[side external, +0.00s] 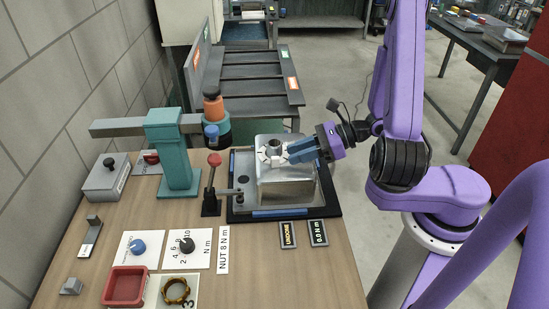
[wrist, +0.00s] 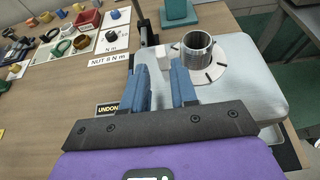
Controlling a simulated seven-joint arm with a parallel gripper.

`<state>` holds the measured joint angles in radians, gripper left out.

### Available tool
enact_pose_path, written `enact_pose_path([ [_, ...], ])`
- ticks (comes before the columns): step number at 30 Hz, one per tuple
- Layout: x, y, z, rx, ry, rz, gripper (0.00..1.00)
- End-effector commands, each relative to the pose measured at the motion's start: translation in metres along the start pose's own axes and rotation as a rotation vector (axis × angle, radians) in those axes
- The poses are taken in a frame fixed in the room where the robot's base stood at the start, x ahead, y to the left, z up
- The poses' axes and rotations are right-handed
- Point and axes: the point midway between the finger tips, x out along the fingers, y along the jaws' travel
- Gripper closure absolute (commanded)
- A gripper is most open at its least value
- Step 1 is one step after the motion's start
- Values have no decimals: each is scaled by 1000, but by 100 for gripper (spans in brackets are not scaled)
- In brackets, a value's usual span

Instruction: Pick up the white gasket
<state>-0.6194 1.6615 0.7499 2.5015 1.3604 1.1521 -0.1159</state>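A flat white ring with dark marks, which looks like the white gasket (wrist: 219,74), lies around the base of a threaded metal post (wrist: 198,48) on a silver block (wrist: 255,85). In the side view the white ring (side external: 265,156) shows on top of the block (side external: 285,187), partly hidden by my gripper. My gripper (wrist: 160,72) has its two blue fingers apart with nothing held between them. Its fingertips are beside the post. My gripper (side external: 294,152) reaches in from the right in the side view.
A teal press (side external: 172,150) and a red-knobbed lever (side external: 212,180) stand left of the block. The block sits in a dark tray (side external: 239,206). A red bin (side external: 125,287) and a brown ring (side external: 177,290) lie at the front left. The front right wood is clear.

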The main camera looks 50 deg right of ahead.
Motion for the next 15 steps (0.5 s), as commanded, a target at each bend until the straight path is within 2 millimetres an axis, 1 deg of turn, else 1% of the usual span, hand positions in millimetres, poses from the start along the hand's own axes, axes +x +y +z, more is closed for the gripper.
enact_pose_path([
  [3, 16, 0, 1, -3, 0, 7, 72],
  [7, 32, -1, 1, -3, -1, 6, 72],
  [11, 40, -2, 1, -1, -1, 2, 72],
  [15, 42, -2, 1, -1, -1, 0, 72],
])
